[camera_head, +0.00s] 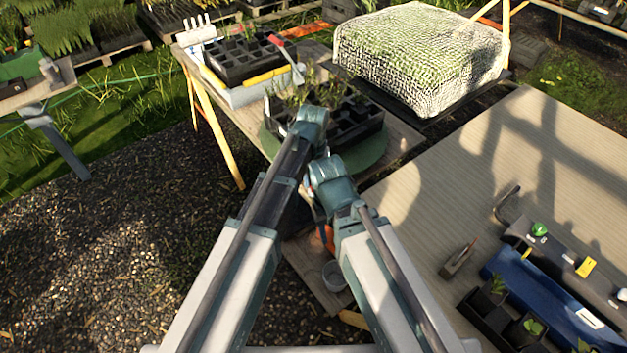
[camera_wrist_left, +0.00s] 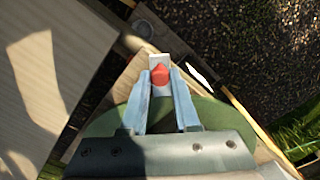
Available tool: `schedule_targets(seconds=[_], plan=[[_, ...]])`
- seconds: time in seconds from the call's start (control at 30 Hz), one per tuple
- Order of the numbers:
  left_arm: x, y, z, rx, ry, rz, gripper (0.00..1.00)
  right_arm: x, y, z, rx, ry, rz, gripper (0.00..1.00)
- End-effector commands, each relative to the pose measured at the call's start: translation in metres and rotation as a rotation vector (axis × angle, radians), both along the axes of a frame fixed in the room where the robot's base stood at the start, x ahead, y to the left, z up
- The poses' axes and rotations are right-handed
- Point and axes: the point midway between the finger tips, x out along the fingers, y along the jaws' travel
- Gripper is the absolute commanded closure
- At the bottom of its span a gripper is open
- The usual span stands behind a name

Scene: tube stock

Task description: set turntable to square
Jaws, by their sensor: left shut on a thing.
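The round green turntable (camera_head: 372,153) sits on the wooden bench (camera_head: 402,137), partly hidden behind my arms. A black cell tray (camera_head: 368,128) with seedlings stands on it; I cannot tell exactly how it lines up with the bench. In the left wrist view the turntable's green disc (camera_wrist_left: 101,124) shows beneath my fingers. My left gripper (camera_wrist_left: 160,82) is shut on a red knob (camera_wrist_left: 160,74) on a pale plate (camera_wrist_left: 154,60), beside the disc. In the head view an orange-red part (camera_head: 328,237) shows below my wrist. My right gripper is not visible.
A second black tray (camera_head: 242,64) with a yellow-handled tool stands on the bench behind. A net-covered block (camera_head: 420,55) is at the back right. A small grey cup (camera_head: 335,275) stands near the bench's front end. A blue tray (camera_head: 545,300) lies on the right table.

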Motion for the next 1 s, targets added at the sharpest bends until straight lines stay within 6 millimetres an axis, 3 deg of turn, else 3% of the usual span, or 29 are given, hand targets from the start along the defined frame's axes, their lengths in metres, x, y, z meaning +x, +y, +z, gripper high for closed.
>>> schedule_targets(seconds=[0.43, 0.47, 0.6, 1.0], plan=[[0.0003, -0.0053, 0.0001, -0.01, -0.001, 0.001, 1.0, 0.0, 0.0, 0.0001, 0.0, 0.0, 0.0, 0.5], [0.0003, -0.0054, 0.0001, -0.01, -0.001, 0.001, 0.69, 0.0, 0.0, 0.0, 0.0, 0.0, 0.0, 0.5], [0.0003, -0.0047, 0.0, -0.009, -0.001, 0.001, 0.44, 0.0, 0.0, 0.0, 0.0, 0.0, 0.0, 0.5], [0.0001, -0.0026, 0.0032, -0.005, 0.0, 0.003, 0.41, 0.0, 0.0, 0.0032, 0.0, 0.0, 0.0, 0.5]])
